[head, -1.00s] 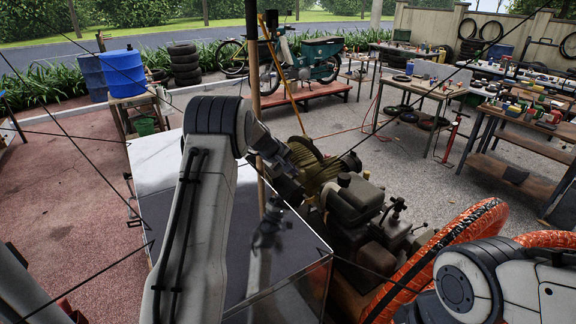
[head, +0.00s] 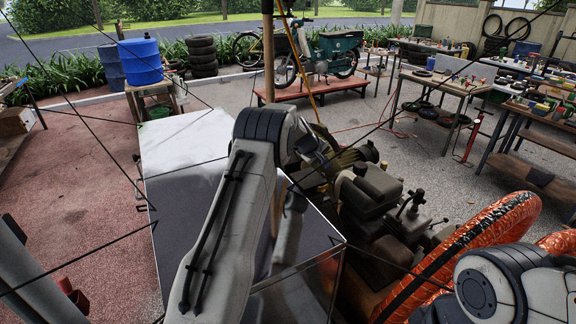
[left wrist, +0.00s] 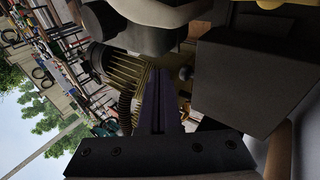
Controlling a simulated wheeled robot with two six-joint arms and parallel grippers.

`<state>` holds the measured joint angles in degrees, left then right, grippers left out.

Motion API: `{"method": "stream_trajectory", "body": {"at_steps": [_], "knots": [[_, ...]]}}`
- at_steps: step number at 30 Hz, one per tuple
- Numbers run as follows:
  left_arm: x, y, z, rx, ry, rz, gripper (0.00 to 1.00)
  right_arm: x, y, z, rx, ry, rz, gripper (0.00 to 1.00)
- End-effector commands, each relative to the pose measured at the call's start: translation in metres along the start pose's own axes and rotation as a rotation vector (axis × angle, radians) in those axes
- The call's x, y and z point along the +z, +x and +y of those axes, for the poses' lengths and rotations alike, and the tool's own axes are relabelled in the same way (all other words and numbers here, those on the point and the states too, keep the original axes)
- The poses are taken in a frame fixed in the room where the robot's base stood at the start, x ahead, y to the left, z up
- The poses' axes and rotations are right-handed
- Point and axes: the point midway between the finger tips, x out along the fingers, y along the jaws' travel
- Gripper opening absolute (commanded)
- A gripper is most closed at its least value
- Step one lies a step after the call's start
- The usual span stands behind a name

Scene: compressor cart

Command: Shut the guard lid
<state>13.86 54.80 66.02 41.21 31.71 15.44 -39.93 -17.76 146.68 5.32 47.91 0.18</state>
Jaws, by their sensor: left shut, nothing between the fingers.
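The compressor (head: 375,205), a dark engine block with rounded parts, sits right of my left arm in the head view. A grey metal box (head: 190,205) with a shiny flat top stands left of it. I cannot tell which part is the guard lid. My left wrist is partly hidden behind my arm, near the compressor's far end. In the left wrist view my left gripper (left wrist: 157,92) is shut and empty, pointing at the brass-coloured finned part (left wrist: 115,72). A dark block (left wrist: 245,85) is close on its right. My right gripper is out of frame.
An orange ribbed hose (head: 455,255) curves along the compressor's right side, near my right arm. A pole (head: 268,60) and thin dark cables rise around the box. Workbenches (head: 450,85) stand at the right. Red ground at the left is open.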

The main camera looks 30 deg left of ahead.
Motion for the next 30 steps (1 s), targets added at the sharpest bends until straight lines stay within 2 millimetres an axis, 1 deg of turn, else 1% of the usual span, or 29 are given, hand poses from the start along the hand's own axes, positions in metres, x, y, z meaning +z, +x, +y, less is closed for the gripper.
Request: {"method": "stream_trajectory", "body": {"at_steps": [1, 7, 23, 26, 30], "knots": [[0.001, 0.004, -0.002, 0.001, 0.001, 0.0, 0.0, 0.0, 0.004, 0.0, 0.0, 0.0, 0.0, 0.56], [0.002, 0.009, -0.003, 0.001, 0.0, 0.0, 0.0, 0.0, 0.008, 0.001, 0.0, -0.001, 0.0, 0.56], [0.002, 0.01, -0.003, 0.0, 0.0, 0.0, 0.0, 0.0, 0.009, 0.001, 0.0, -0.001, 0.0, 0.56], [0.002, 0.008, 0.0, 0.001, 0.0, 0.001, 0.0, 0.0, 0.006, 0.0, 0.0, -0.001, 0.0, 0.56], [0.001, -0.005, 0.012, 0.001, 0.0, 0.002, 0.0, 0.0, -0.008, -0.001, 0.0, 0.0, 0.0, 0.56]]}}
